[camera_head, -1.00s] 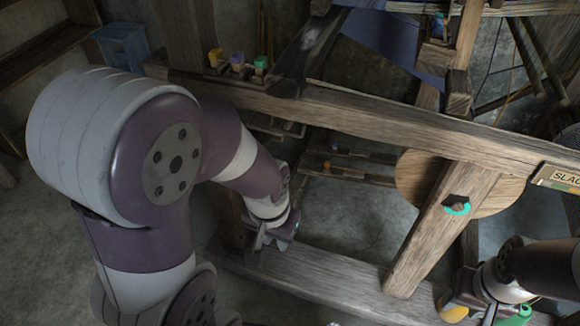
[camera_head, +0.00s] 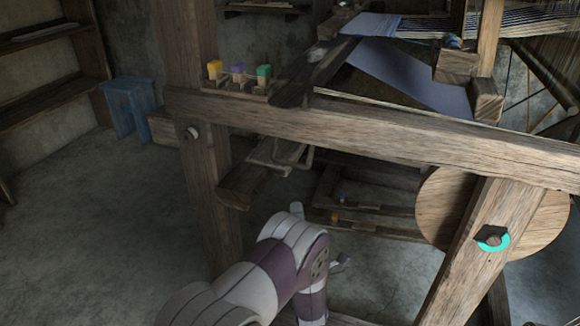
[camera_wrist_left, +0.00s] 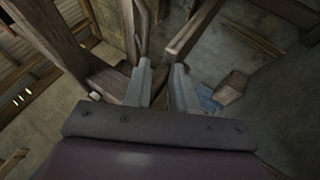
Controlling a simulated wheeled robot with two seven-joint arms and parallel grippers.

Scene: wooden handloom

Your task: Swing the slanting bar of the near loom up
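The slanting bar (camera_head: 470,262) is a thick plank that runs from upper right to lower left at the near loom's right side. It lies in front of a round wooden disc (camera_head: 440,205). A bolt with a teal arc (camera_head: 493,239) sits on it. Its lower end leaves the picture at the bottom. My left arm stands low in the head view, left of the bar and apart from it. In the left wrist view my left gripper (camera_wrist_left: 162,68) has its two grey fingers apart, with nothing seen held. My right gripper is out of view.
A long loom beam (camera_head: 380,135) crosses above the bar and my left arm. A post (camera_head: 205,190) stands at the left. Yellow, purple and green pegs (camera_head: 238,75) sit on the beam. A blue stool (camera_head: 128,105) stands behind. The left floor (camera_head: 90,230) is clear.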

